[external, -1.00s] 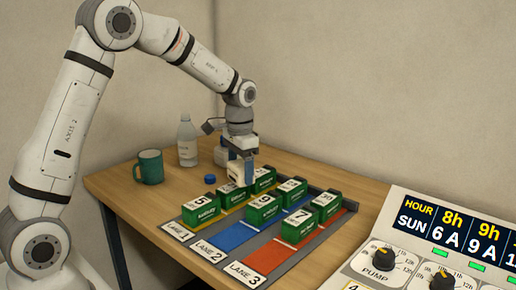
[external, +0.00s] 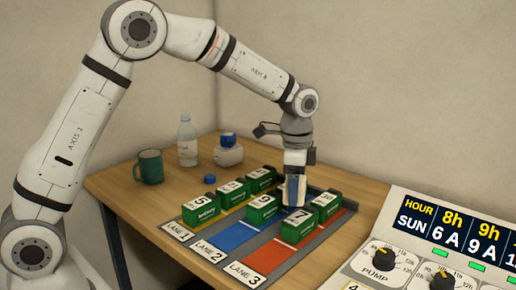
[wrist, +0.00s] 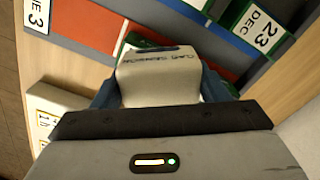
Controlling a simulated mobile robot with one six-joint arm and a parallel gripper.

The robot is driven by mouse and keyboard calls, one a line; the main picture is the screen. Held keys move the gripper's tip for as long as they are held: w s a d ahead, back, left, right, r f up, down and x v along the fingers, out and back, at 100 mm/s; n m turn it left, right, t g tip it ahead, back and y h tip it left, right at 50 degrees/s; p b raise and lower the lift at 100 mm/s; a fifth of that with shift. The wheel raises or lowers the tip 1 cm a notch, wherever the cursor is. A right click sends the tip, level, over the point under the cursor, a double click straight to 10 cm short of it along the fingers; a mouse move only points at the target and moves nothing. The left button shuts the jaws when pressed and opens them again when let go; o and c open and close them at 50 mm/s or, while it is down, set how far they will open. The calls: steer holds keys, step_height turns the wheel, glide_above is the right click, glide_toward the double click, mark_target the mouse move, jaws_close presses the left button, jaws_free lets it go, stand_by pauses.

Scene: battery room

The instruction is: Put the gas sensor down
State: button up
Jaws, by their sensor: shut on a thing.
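The gas sensor (wrist: 158,78) is a pale, boxy thing with dark lettering on its face in the wrist view. My gripper (external: 296,186) is shut on it, with blue fingers on either side. In the external view the gas sensor is largely hidden between the fingers, over the back right part of the lane rack (external: 279,232), among the green boxes. A green box shows partly behind the sensor in the wrist view. I cannot tell whether the sensor touches anything below.
Numbered green boxes stand in the yellow, blue and red lanes, including box 7 (external: 297,231) and box 9 (external: 262,210). A teal mug (external: 150,167), clear bottle (external: 187,142), blue cap (external: 209,179) and white container with blue top (external: 228,151) stand left. A control panel (external: 430,250) is front right.

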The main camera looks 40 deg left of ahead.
steer(key=s+d+m, duration=0.4)
steer(key=d+m, duration=0.2)
steer(key=d, duration=0.7)
glide_above(330, 261)
step_height(330, 261, down, 5)
steer(key=shift+r+p, duration=0.15)
steer(key=shift+p, duration=0.3)
steer(key=shift+f+p, duration=0.3)
steer(key=shift+f, duration=1.9)
steer(key=shift+f, duration=0.2)
steer(key=o, duration=1)
steer(key=shift+o, duration=0.2)
